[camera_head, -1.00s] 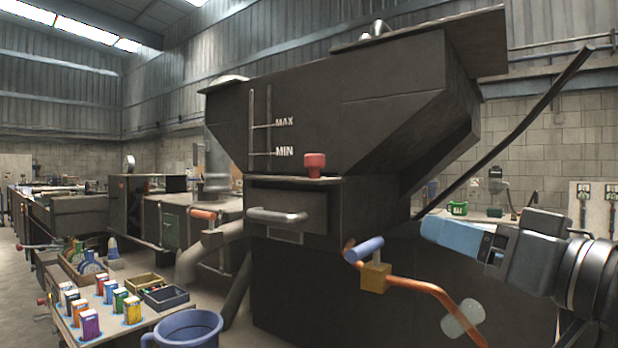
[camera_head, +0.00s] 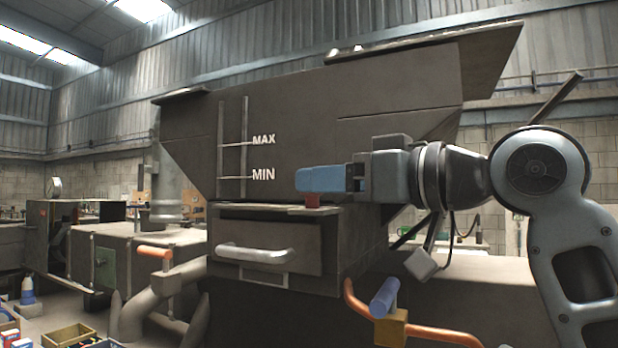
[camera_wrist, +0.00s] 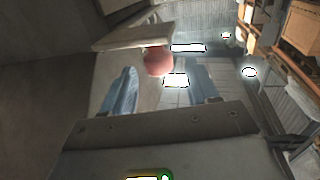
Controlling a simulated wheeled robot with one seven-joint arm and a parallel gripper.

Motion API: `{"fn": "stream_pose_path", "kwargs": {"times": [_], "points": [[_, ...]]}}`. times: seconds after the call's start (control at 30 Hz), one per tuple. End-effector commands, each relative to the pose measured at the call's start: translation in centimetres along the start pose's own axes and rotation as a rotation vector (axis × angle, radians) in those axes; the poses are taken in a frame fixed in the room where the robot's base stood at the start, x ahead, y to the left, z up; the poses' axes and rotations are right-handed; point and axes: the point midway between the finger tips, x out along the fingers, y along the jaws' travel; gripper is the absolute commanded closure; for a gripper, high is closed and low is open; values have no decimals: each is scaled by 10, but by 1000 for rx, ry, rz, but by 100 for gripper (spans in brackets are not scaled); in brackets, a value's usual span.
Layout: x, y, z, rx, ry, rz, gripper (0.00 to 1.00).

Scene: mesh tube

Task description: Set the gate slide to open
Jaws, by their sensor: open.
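A red knob (camera_head: 312,202) stands on a flat plate (camera_head: 270,210) under the dark hopper, above a drawer-like front with a metal handle (camera_head: 254,254). I cannot tell from the frames which part is the gate slide. My gripper (camera_head: 300,181) is in front of the hopper, its blue fingers pointing left and hiding the top of the knob. In the wrist view the fingers (camera_wrist: 162,75) are apart and empty. The red knob (camera_wrist: 157,61) appears between and slightly beyond the fingertips, below the plate edge (camera_wrist: 140,33). Contact is not visible.
The hopper (camera_head: 330,115) with MAX and MIN marks rises behind my gripper. A bent orange pipe (camera_head: 440,335) with a blue handle (camera_head: 385,297) is below right. Bins with small items (camera_head: 70,336) are at lower left.

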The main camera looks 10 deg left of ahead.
Motion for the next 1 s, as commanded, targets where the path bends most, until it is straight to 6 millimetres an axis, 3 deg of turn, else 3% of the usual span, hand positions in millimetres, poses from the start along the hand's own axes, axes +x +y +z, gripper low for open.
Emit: {"fn": "stream_pose_path", "kwargs": {"times": [0.23,0.6,1.0], "points": [[29,0,0,0,-1,0,41],[34,0,0,0,0,1,42],[34,0,0,0,0,1,80]]}}
